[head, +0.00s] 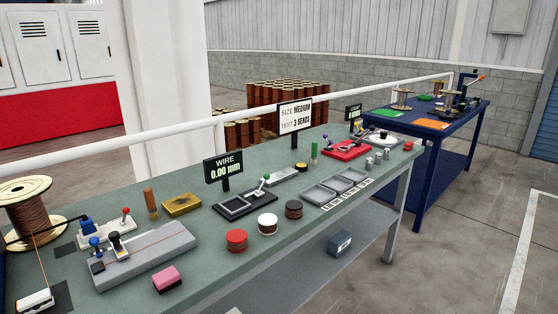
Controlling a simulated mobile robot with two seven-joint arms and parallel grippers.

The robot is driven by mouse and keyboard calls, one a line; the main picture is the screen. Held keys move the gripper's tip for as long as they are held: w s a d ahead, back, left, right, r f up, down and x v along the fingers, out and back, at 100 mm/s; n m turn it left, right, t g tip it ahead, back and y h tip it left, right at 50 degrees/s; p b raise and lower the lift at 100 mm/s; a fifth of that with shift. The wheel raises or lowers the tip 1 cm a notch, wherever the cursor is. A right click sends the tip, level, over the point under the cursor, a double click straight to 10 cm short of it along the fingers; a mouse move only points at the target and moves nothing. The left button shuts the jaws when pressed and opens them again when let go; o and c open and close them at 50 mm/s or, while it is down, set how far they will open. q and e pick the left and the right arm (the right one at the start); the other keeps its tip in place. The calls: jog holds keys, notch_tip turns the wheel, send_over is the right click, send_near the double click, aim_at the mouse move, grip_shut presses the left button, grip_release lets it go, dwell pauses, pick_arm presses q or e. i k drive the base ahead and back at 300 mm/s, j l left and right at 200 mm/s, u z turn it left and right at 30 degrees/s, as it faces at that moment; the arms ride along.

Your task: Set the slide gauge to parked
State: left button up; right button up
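No part is labelled as the slide gauge, so I cannot tell for certain which one it is. A sign reading "WIRE 0.00 mm" (224,169) stands on the green-topped bench. Neither of my grippers is in view.
Red, white and brown discs line the front edge. A grey compartment tray (320,195) and a blue table (462,122) lie right.

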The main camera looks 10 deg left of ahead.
aim_at(120, 250)
jog(key=j+u, duration=0.1)
jog(key=u, duration=0.3)
jog(key=j+u, duration=0.15)
jog(key=u, duration=0.2)
jog(key=j+u, duration=0.1)
jog(key=u, duration=0.3)
